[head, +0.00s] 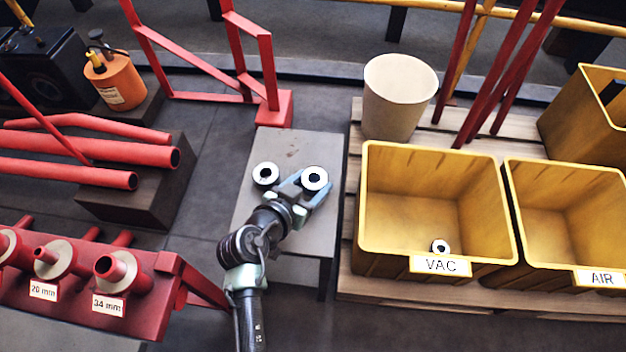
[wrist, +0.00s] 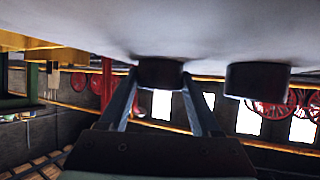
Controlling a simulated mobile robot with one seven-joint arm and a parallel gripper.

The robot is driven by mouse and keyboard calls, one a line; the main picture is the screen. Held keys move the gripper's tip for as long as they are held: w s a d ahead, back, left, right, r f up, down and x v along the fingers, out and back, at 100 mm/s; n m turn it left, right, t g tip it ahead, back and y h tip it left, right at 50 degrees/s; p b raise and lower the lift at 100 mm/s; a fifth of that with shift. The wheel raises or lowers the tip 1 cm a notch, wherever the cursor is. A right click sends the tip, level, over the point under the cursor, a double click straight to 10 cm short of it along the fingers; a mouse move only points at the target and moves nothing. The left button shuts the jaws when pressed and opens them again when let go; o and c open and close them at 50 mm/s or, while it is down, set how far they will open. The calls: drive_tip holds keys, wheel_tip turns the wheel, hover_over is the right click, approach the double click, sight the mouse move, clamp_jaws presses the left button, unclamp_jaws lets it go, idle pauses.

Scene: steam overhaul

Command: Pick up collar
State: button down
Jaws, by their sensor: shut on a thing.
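My gripper (head: 308,188) reaches over the small grey table and is shut on a collar (head: 314,178), a short black ring with a white top face and a dark hole. In the wrist view this collar (wrist: 160,73) sits between the two fingers, against or very near the grey tabletop (wrist: 90,35). A second, similar collar (head: 265,174) stands on the table to the left, apart from the gripper; it also shows in the wrist view (wrist: 258,79). A third collar (head: 440,246) lies in the yellow bin labelled VAC (head: 375,210).
A yellow AIR bin (head: 515,200) stands right of the VAC bin on a wooden pallet. A beige bucket (head: 400,95) stands behind. A red rack (head: 110,290) with 20 mm and 34 mm labels is at the lower left. Red rails (head: 270,75) stand behind the table (head: 320,150).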

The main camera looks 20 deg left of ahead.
wheel_tip(320, 180, up, 10)
drive_tip(key=p, duration=0.4)
drive_tip(key=shift+r, duration=0.1)
drive_tip(key=shift+n+y, duration=0.4)
drive_tip(key=d+f, duration=0.2)
drive_tip(key=d, duration=0.1)
drive_tip(key=d+f, duration=0.2)
drive_tip(key=shift+s+f, duration=0.1)
drive_tip(key=shift+s, duration=0.3)
drive_tip(key=s+d+f, duration=0.1)
drive_tip(key=s+d, duration=0.1)
drive_tip(key=d, duration=0.8)
drive_tip(key=s+r+p, duration=0.3)
drive_tip(key=r+p, duration=1.2)
drive_tip(key=p, duration=0.2)
drive_tip(key=s+r+p, duration=0.4)
drive_tip(key=r+p, duration=1.1)
drive_tip(key=p, duration=0.2)
drive_tip(key=shift+s+d+r, duration=0.2)
drive_tip(key=shift+s+r, duration=0.05)
drive_tip(key=shift+s, duration=0.05)
drive_tip(key=shift+a, duration=0.1)
